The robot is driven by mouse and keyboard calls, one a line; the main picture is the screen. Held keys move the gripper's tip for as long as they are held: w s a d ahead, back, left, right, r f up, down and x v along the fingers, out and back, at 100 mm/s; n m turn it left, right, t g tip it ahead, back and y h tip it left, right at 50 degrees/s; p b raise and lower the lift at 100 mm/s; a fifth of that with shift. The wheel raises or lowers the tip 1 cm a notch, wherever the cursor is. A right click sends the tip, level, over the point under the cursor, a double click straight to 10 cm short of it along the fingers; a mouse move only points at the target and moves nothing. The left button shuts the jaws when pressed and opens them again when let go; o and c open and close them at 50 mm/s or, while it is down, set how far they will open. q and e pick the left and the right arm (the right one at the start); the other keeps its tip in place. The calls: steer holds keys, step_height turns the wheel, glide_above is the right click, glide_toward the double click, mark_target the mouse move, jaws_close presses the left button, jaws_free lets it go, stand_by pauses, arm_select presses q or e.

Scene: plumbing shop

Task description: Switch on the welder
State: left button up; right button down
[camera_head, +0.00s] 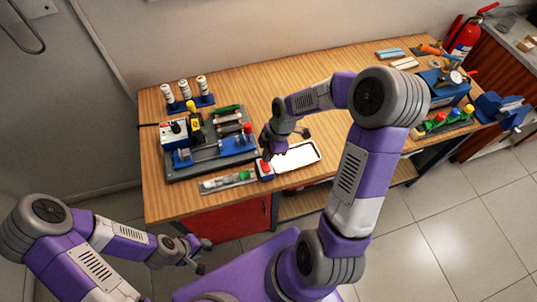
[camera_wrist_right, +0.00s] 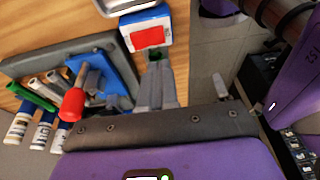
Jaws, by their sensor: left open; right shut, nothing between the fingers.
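A small white and blue box with a red switch (camera_head: 264,171) stands near the table's front edge. It also shows in the right wrist view (camera_wrist_right: 165,25), its red switch face toward my gripper. My right gripper (camera_head: 268,151) is shut and empty close to this box; its fingers (camera_wrist_right: 158,72) point at the box just below the red switch. I cannot tell whether they touch. A white control box with knobs (camera_head: 173,136) sits on a grey machine base (camera_head: 205,165) with blue clamps, left of my gripper. My left gripper (camera_head: 203,256) is open and empty, low in front of the table.
A blue rack with white bottles (camera_head: 187,101) stands behind the machine. A white tray (camera_head: 305,161) lies right of the box, and a grey tray with small parts (camera_head: 222,184) lies left of it. A blue vise (camera_head: 497,107) is at the far right. The back middle of the wooden table (camera_head: 250,85) is clear.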

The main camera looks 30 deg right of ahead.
arm_select(q)
steer(key=shift+r, duration=0.2)
arm_select(e)
steer(key=s+v, duration=0.2)
steer(key=v, duration=0.6)
steer(key=shift+r, duration=0.4)
